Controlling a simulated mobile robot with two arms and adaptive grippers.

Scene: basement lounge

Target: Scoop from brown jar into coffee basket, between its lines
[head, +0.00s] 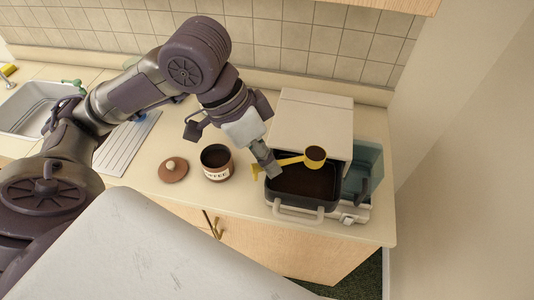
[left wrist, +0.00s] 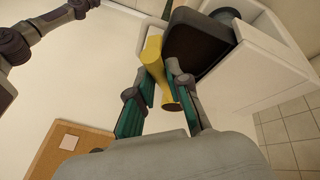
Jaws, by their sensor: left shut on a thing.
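My left gripper (head: 268,168) is shut on the handle of a yellow scoop (head: 290,161), which also shows between the fingers in the left wrist view (left wrist: 154,58). The scoop's cup is level over the coffee basket, with dark brown stuff inside it. The coffee basket (head: 297,209) is a dark, rounded box with a pale front handle, pulled out from the coffee maker, and brown coffee covers its floor. I cannot make out its lines. The brown jar (head: 217,173), labelled as coffee, stands open to the left of the gripper. My right gripper is not in view.
The jar's round lid (head: 174,170) lies on the counter left of the jar. The white coffee maker (head: 313,115) stands behind the basket, with a bluish clear container (head: 367,165) at its right. A sink (head: 32,105) is at the far left. The tiled wall closes the back.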

